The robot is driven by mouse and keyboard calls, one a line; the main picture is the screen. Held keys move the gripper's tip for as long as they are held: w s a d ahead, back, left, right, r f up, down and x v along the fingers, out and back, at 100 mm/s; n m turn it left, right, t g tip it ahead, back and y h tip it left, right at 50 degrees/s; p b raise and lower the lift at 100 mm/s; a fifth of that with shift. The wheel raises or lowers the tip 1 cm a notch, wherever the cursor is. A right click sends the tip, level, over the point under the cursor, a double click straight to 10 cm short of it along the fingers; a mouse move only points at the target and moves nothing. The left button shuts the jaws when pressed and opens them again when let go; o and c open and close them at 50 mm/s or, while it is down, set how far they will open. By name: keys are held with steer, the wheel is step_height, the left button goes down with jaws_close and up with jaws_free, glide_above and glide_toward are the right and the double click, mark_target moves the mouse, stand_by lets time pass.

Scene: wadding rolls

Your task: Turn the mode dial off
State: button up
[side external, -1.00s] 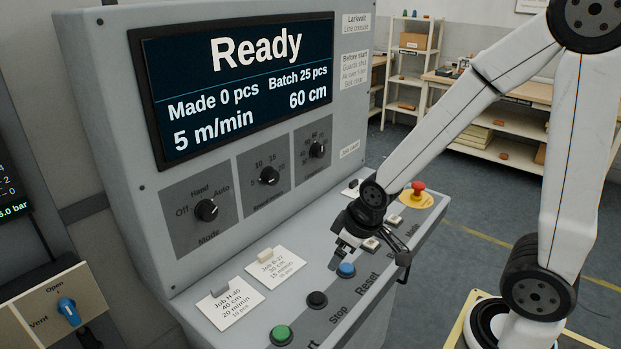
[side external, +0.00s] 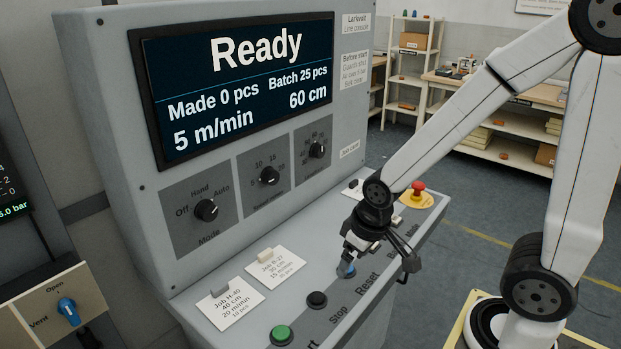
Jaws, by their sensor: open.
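The mode dial (side external: 206,210) is a black knob on the left grey plate of the console's upright face. Off is printed to its left, Hand above and Auto to its upper right. Its pale pointer mark seems to sit on the right, toward Auto, but it is small. I cannot tell whether the fingers touch the button.
Two more dials (side external: 269,175) (side external: 317,149) sit right of the mode dial. The screen (side external: 240,85) reads Ready. Job cards (side external: 230,303), a black Stop button (side external: 317,299), a green button (side external: 281,335) and a red emergency button (side external: 418,187) are on the sloping desk.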

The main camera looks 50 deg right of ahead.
steer(key=w+a+m+t, duration=0.3)
steer(key=w+a+t, duration=0.3)
steer(key=w, duration=0.6)
steer(key=m+t+h, duration=0.1)
steer(key=m+t, duration=0.5)
steer(key=t, duration=0.3)
glide_toward(210, 216)
steer(key=shift+w+f, duration=0.15)
steer(key=shift+w, duration=0.65)
steer(key=shift+w, duration=0.1)
steer(key=shift+w+d, duration=0.15)
steer(key=shift+w, duration=1.75)
steer(key=shift+w+d, duration=0.2)
steer(key=shift+w, duration=1.7)
jaws_close()
